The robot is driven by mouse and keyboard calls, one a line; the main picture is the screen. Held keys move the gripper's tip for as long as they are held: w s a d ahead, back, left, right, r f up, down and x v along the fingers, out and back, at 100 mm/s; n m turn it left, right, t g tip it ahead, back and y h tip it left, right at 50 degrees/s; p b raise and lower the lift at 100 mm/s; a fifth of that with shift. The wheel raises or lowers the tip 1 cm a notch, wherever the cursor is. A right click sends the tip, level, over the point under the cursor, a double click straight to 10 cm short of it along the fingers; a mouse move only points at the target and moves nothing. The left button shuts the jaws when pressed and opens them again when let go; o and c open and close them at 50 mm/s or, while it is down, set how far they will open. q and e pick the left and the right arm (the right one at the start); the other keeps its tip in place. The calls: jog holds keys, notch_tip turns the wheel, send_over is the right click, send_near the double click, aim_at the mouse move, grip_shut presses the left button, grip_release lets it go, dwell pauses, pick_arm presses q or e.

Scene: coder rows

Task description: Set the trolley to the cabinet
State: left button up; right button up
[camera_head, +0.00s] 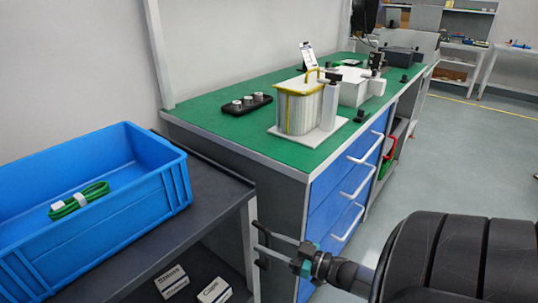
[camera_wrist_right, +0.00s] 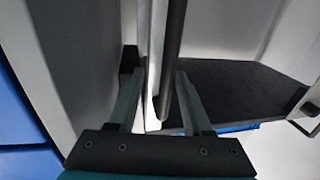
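The trolley (camera_head: 215,205) stands at the left, with a dark top, a pale frame and a lower shelf. The cabinet (camera_head: 307,212) has a green top and blue drawers and stands just behind and right of it; the exact gap is hard to judge. My right gripper (camera_head: 262,241) is at the trolley's near right corner. In the right wrist view its fingers (camera_wrist_right: 158,75) stand apart on either side of a dark upright bar (camera_wrist_right: 173,50), seemingly the trolley's handle. I see no firm grip on it. My left gripper is out of view.
A blue crate (camera_head: 95,243) with a green cable (camera_head: 80,200) sits on the trolley. Small white boxes (camera_head: 214,290) lie on its lower shelf. The drawer handles (camera_head: 347,222) stick out from the cabinet. Grey floor (camera_head: 440,160) is open at the right.

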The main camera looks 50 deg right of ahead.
jog(key=shift+a, duration=0.1)
pick_arm(q)
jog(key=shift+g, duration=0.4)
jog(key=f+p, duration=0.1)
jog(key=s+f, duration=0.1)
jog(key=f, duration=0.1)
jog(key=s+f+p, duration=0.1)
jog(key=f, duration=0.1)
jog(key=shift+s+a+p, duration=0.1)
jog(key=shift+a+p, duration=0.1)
jog(key=shift+p, duration=0.1)
pick_arm(e)
jog(key=v, duration=1.5)
jog(key=shift+s, duration=0.1)
